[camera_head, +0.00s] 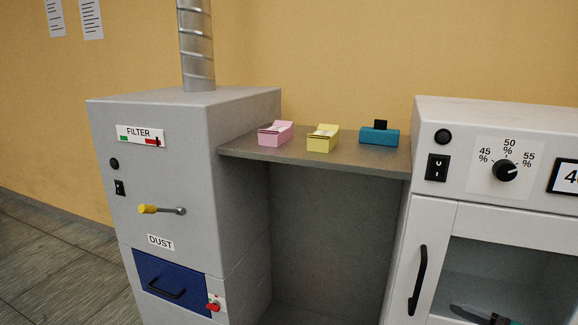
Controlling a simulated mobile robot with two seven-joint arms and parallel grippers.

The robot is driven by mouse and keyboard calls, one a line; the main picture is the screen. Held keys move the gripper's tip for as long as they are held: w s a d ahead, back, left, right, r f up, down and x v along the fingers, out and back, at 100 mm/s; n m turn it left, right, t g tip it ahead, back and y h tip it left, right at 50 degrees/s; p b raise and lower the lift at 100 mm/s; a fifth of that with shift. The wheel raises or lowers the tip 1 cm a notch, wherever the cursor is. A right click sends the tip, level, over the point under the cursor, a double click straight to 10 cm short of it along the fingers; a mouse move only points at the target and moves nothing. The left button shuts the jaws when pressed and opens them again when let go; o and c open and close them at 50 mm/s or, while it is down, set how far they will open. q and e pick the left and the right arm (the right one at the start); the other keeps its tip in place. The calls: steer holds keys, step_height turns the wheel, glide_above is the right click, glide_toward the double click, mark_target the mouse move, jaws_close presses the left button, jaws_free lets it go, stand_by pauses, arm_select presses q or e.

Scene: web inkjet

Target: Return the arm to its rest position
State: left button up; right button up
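No arm of mine shows clearly in the head view, and my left gripper is out of the picture. At the bottom right edge a dark, pointed shape with a black block and a bit of teal (497,319) shows in front of or behind the cabinet window. I cannot tell whether it is part of my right gripper or something inside the cabinet.
A grey filter cabinet (185,110) with a yellow-tipped lever (160,210) and blue dust drawer (165,283) stands left. A shelf (290,155) holds a pink box (276,134), a yellow box (322,140) and a teal block (379,136). A white cabinet (430,215) stands right.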

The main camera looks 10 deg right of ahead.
steer(key=s+a+f+m+g+h, duration=0.1)
steer(key=s+a+f+m+h, duration=0.2)
steer(key=s+a+f, duration=0.3)
steer(key=s+a+f+m+g+h, duration=0.1)
steer(key=s+a+f+m+h, duration=0.2)
steer(key=a+f, duration=0.7)
steer(key=s+a, duration=0.2)
steer(key=shift+s+m+g, duration=0.3)
steer(key=shift+s, duration=0.05)
steer(key=shift+d, duration=0.1)
